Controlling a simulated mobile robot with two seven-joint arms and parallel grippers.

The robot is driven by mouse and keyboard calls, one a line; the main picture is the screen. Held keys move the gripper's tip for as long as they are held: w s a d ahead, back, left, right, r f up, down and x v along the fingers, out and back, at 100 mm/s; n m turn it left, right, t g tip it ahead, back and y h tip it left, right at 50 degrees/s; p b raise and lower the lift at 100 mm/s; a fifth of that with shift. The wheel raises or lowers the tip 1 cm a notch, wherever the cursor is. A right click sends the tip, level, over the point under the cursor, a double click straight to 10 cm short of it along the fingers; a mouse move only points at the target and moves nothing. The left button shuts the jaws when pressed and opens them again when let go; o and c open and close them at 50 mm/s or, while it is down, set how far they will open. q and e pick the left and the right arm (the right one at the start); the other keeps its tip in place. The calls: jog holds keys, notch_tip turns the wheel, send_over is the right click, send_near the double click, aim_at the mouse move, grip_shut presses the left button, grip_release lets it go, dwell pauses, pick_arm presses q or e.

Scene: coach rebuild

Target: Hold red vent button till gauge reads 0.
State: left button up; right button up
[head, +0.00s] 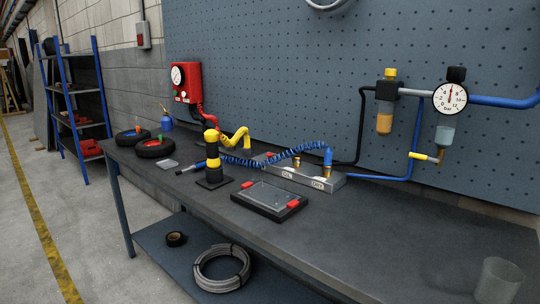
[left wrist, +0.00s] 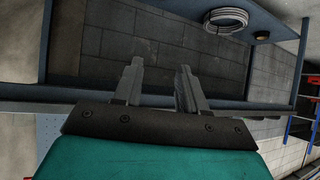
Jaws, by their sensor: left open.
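A round white gauge (head: 450,98) with a red needle hangs on the pegboard at the right; the needle points about straight up. A second small gauge (head: 178,76) sits on a red wall box (head: 187,82) at the left. A small red part (head: 269,154) shows at the back end of the metal manifold block (head: 300,173); I cannot tell whether it is the vent button. My left gripper (left wrist: 158,72) is open and empty in the left wrist view, away from the gauges and the block. Neither gripper shows in the head view.
The workbench (head: 400,235) holds a black-and-yellow post (head: 211,150), a grey tray with red clips (head: 268,197), two black rings and a clear cup (head: 498,281). Coiled blue and yellow hoses cross its back. A hose coil (head: 221,268) lies on the lower shelf. The bench's right front is mostly clear.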

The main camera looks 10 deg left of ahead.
pick_arm(q)
jog(key=shift+w+r, duration=0.1)
jog(key=shift+w, duration=0.05)
grip_shut()
dwell(1.4)
